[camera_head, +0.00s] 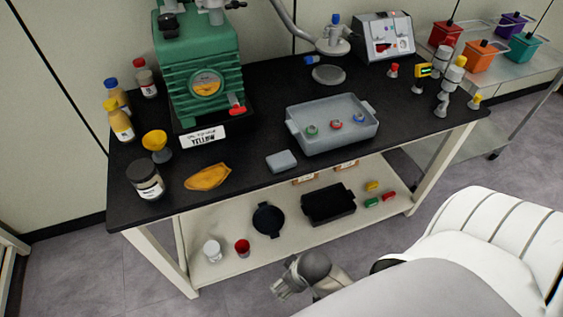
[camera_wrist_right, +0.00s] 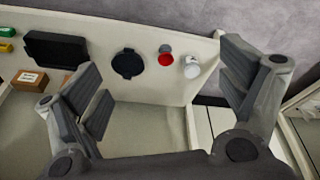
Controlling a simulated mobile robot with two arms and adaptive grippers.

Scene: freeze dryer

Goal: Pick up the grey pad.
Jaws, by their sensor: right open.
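The grey pad (camera_head: 282,160) is a small flat block lying on the black tabletop near its front edge, just left of the grey tray. It does not show in the right wrist view. My right gripper (camera_head: 281,284) is in front of the bench, below tabletop height and well apart from the pad. In the right wrist view my right gripper (camera_wrist_right: 168,95) has its fingers spread wide with nothing between them. My left gripper is in neither view.
The grey tray (camera_head: 355,143) holds several small ringed items. An orange cloth (camera_head: 208,177), a yellow funnel (camera_head: 157,144) and a dark-lidded jar (camera_head: 146,179) stand left of the pad. The lower shelf holds a black tray (camera_head: 329,207) and a black round dish (camera_head: 268,220).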

